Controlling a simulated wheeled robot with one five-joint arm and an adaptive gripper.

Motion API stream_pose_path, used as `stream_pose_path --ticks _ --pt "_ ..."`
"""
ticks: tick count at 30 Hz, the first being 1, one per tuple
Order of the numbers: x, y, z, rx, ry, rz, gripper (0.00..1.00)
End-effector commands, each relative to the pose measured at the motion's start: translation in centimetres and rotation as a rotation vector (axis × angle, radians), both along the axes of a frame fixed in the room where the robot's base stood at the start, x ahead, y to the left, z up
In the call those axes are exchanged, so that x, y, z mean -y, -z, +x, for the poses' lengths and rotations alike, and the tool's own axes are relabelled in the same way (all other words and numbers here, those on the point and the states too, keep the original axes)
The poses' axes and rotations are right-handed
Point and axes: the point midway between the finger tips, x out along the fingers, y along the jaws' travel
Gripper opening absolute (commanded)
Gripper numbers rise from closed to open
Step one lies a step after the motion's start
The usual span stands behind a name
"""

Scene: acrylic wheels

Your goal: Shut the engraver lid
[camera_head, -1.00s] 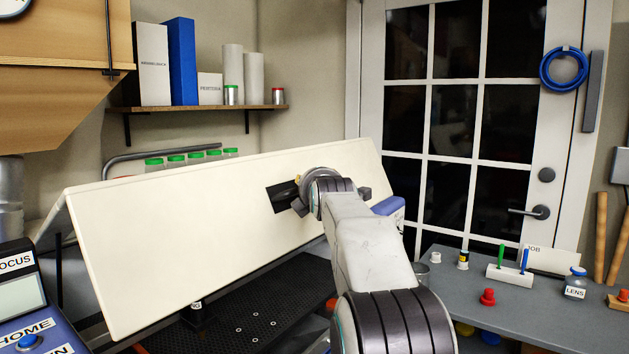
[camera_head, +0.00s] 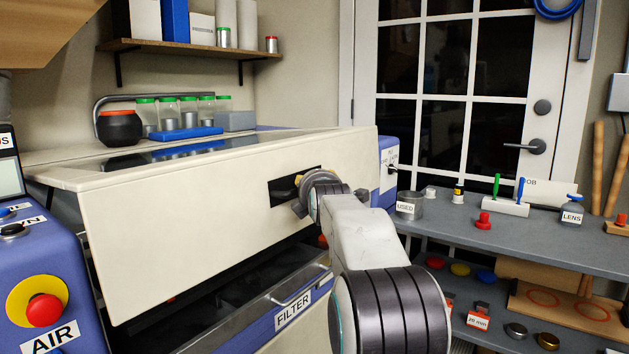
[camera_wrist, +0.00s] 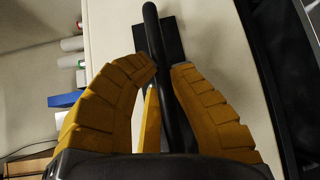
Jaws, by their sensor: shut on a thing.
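The cream engraver lid (camera_head: 170,225) slopes down across the middle of the head view. Its front panel faces me, and a dark gap shows between its lower edge and the engraver's front, so it is partly open. A black bar handle on a dark plate (camera_head: 284,191) sits near the panel's right end. My gripper (camera_head: 300,192) is at this handle. In the wrist view, the yellow fingers of my gripper (camera_wrist: 163,72) are closed around the black handle (camera_wrist: 152,25), with the lid behind it. The fingertips are mostly hidden in the head view.
A blue control panel with a red button (camera_head: 44,310) stands at the left. Below the lid is a front marked FILTER (camera_head: 293,311) with a pale handle. A grey bench (camera_head: 560,252) with small items is at the right. Jars (camera_head: 168,114) stand behind the lid.

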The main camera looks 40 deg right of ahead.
Motion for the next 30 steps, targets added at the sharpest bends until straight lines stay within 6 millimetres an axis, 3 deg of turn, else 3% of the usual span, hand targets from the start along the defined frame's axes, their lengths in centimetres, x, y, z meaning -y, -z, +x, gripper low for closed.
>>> stream_pose_path --ticks 1,9,13,17,18,30 --pt "-0.2 2.1 0.2 -0.006 -0.005 0.001 0.0" --pt "-0.3 5.8 0.5 -0.004 -0.008 0.001 0.0" --pt "-0.3 6.9 0.6 -0.004 -0.009 0.001 0.0" --pt "-0.3 6.3 0.6 -0.002 -0.008 0.001 0.0" --pt "-0.3 6.3 0.6 -0.001 -0.008 0.001 0.18" --pt "-0.2 6.2 0.5 0.0 -0.006 0.001 0.5"
